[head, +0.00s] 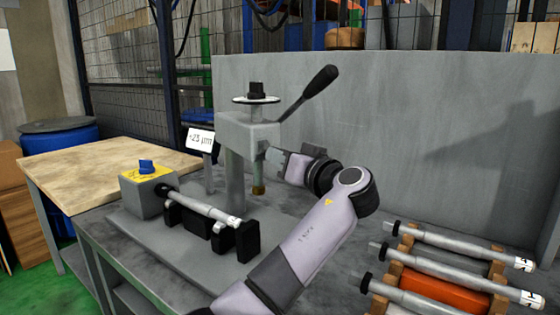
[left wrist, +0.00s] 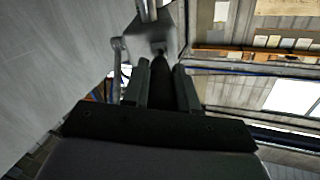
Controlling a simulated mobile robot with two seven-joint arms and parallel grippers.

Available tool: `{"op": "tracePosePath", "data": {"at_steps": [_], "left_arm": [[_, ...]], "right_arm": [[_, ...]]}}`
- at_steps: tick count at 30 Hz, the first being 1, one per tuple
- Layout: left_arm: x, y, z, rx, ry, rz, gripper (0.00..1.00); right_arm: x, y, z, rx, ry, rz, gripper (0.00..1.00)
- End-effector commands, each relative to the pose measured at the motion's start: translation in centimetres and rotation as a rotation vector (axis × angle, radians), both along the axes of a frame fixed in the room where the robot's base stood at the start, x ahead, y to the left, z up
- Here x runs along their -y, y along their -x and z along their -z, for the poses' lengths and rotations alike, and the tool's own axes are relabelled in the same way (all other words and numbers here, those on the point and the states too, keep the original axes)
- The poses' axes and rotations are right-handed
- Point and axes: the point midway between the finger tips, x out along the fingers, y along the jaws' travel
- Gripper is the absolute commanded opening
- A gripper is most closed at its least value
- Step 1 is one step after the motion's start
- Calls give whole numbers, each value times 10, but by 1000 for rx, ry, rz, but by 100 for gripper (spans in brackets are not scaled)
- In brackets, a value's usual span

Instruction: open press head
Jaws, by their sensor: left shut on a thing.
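The press (head: 234,165) stands on a grey base plate, with a grey press head (head: 248,128) on its column. A lever with a black grip (head: 322,85) slants up to the right from the head. My left gripper (head: 276,160) is at the head's right side, below the lever. In the left wrist view its fingers (left wrist: 162,85) are shut on a dark piece (left wrist: 161,76) that runs toward a grey block. Where the piece joins is unclear. My right gripper is out of view.
More shafts (head: 455,265) lie in a rack at the lower right. A grey panel (head: 400,130) stands behind. A wooden table (head: 105,170) is at left.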

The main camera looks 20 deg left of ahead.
Motion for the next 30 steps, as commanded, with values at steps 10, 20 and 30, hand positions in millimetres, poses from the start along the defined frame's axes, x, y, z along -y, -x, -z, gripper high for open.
{"op": "tracePosePath", "data": {"at_steps": [10,20,30], "left_arm": [[1,-2,7,-13,5,-20,0],[1,-2,6,-14,4,-20,47],[1,-2,2,-6,2,-18,54]], "right_arm": [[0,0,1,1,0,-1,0],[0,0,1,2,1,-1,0],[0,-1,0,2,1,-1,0]]}}
